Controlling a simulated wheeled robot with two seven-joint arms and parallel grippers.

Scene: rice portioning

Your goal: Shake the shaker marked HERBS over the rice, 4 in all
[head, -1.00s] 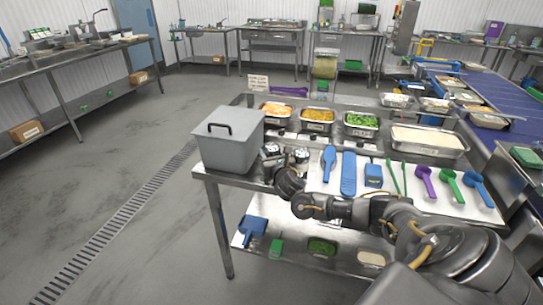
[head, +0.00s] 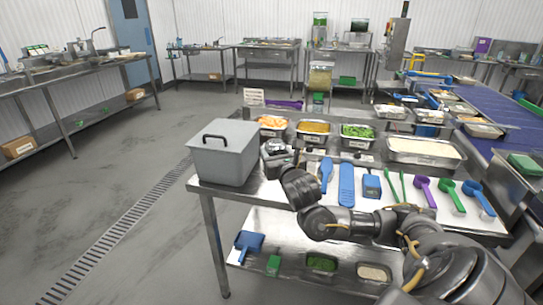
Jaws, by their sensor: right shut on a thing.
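My right arm reaches in from the lower right. My right gripper (head: 277,157) is beside the grey lidded box, at the left end of the steel table. It is shut on a small shaker with a silvery top (head: 277,145), mostly hidden by the fingers. Its marking cannot be read. White rice fills a large steel pan (head: 462,157) at the right back of the table, well to the right of the gripper. My left gripper is not in view.
The grey box (head: 222,160) stands close to the gripper's left. Pans of orange, yellow and green food (head: 357,144) line the back. Blue tools (head: 346,185), green tongs (head: 402,187) and purple, green and blue scoops lie in front. A conveyor (head: 500,100) is at right.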

